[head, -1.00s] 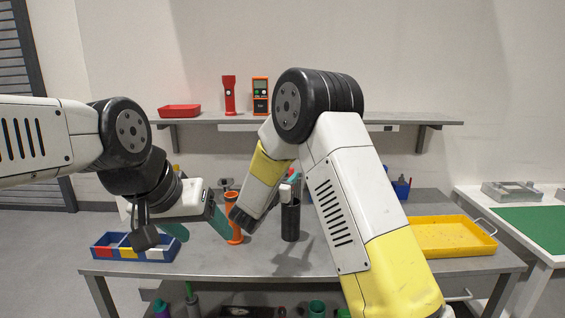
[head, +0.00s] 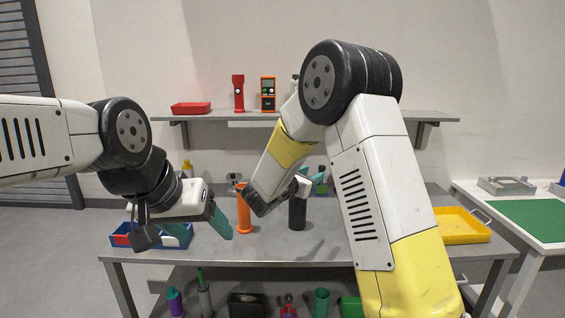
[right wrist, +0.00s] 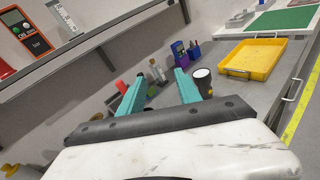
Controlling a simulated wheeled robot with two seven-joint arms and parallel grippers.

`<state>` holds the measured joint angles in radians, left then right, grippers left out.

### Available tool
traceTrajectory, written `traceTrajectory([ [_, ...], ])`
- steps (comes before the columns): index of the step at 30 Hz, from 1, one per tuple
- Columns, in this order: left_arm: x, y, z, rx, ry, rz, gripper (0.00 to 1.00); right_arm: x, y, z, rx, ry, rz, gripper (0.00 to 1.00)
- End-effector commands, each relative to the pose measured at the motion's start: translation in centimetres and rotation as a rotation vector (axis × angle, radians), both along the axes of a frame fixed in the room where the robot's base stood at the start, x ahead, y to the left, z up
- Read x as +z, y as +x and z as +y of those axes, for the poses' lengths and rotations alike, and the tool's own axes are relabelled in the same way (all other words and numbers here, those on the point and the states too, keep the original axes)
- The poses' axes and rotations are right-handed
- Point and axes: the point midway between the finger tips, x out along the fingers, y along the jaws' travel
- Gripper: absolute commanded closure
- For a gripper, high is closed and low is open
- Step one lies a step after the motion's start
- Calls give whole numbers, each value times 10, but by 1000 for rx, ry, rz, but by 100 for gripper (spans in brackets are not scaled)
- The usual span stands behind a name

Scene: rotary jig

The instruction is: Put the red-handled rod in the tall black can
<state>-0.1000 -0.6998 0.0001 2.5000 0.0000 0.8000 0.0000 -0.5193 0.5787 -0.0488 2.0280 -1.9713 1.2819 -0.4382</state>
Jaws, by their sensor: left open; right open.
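The tall black can (head: 297,213) stands upright on the table, right of an orange cylinder (head: 244,214). In the right wrist view, a black cylinder with a pale round top (right wrist: 203,82), apparently this can, shows beside the right finger. My right gripper (head: 316,180) is open and empty, behind and above the can; its teal fingers also show in the right wrist view (right wrist: 160,80). My left gripper (head: 220,222) is open, left of the orange cylinder, holding nothing visible. I cannot make out the red-handled rod; a small red object (right wrist: 122,87) shows beyond the left finger, too small to identify.
A blue sorting bin (head: 122,238) sits at the table's left. A yellow tray (head: 462,226) lies at the right. A blue-purple holder (right wrist: 184,53) stands at the back. A wall shelf (head: 400,115) above bears a red tray, a red flashlight and an orange meter.

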Motion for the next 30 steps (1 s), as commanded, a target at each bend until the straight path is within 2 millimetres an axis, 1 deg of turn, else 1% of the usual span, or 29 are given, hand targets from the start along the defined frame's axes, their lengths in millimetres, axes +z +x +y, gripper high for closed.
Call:
traceTrajectory([
  [1,0,0,0,0,0,0,32,6,-7,-14,-39,42,-2,59],
  [5,0,0,0,0,0,0,32,13,-33,-52,-163,178,1,59],
  [8,0,0,0,0,0,0,32,18,-61,-84,-280,316,-1,59],
  [11,0,0,0,0,0,0,32,21,-102,-117,-429,506,-15,59],
  [12,0,0,0,0,0,0,32,21,-123,-128,-499,600,-23,59],
  [14,0,0,0,0,0,0,32,19,-155,-142,-606,751,-41,59],
  [15,0,0,0,0,0,0,32,17,-176,-147,-676,855,-57,59],
  [17,0,0,0,0,0,0,32,15,-207,-150,-776,1012,-82,59],
  [18,0,0,0,0,0,0,32,13,-226,-149,-840,1117,-101,59],
  [20,0,0,0,0,0,0,32,12,-253,-144,-932,1277,-133,59],
  [21,0,0,0,0,0,0,32,12,-269,-138,-991,1386,-156,59],
  [23,0,0,0,0,0,0,32,13,-292,-128,-1073,1552,-194,59],
  [24,0,0,0,0,0,0,32,15,-304,-119,-1124,1662,-220,59],
  [27,0,0,0,0,0,0,32,22,-329,-97,-1233,1915,-278,59],
  [30,0,0,0,0,0,0,32,32,-344,-77,-1310,2121,-322,59],
])
